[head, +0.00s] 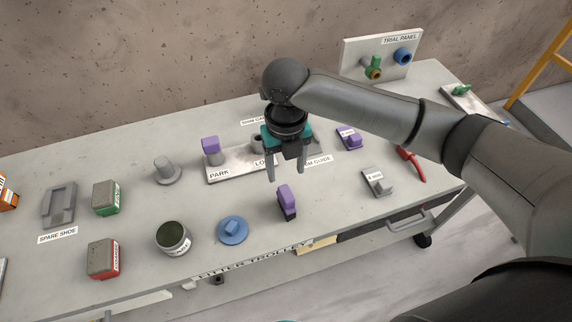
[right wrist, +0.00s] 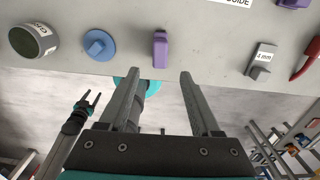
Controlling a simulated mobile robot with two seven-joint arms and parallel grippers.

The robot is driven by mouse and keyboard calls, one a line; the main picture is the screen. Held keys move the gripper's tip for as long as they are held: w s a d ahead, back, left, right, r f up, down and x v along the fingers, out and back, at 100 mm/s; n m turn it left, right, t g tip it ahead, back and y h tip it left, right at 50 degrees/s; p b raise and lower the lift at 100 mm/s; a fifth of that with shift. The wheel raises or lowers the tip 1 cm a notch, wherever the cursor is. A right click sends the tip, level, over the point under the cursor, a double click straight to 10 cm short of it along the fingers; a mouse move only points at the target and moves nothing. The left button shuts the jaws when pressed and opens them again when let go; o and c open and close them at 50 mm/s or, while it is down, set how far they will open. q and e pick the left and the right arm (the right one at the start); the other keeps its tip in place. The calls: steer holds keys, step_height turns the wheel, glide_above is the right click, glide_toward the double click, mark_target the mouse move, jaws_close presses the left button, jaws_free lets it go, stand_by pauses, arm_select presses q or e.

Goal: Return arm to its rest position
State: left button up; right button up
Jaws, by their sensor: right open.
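My right gripper (head: 285,174) hangs over the middle of the trolley top in the head view, fingers apart and pointing down, with nothing between them. Its arm reaches in from the right. The fingers also show in the right wrist view (right wrist: 160,78), apart and empty. A purple block (head: 287,203) stands on the trolley top just in front of the fingers, clear of them. My left gripper is outside the head view; it shows small at the left of the right wrist view (right wrist: 88,103), with its two prongs apart and empty.
The trolley top (head: 130,160) holds a grey pot (head: 173,238), a blue disc (head: 233,230), a red block (head: 103,259), a green block (head: 106,197) and a 4 mm piece (head: 377,181). The guide plate (head: 228,173) lies behind the gripper. The trial panel (head: 350,60) stands at the back right.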

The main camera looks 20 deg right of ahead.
steer(key=s+a+f+m+t+y, duration=0.3)
steer(key=s+a+m, duration=0.5)
steer(key=m, duration=0.8)
steer(key=s+d+f+m+h, duration=0.1)
steer(key=s+d+m, duration=0.4)
steer(key=d+m, duration=0.3)
steer(key=s+d+f+m+h, duration=0.2)
steer(key=s+d+m, duration=0.25)
steer(key=m, duration=0.65)
step_height(320, 180, down, 28)
steer(key=s+b, duration=0.2)
steer(key=b, duration=0.4)
steer(key=s+d+f+g+b, duration=0.2)
steer(key=s+f+b, duration=0.4)
steer(key=s+f, duration=0.9)
step_height(320, 180, down, 4)
steer(key=shift+d+r+n, duration=0.1)
steer(key=shift+d+n, duration=0.3)
steer(key=shift+d, duration=0.15)
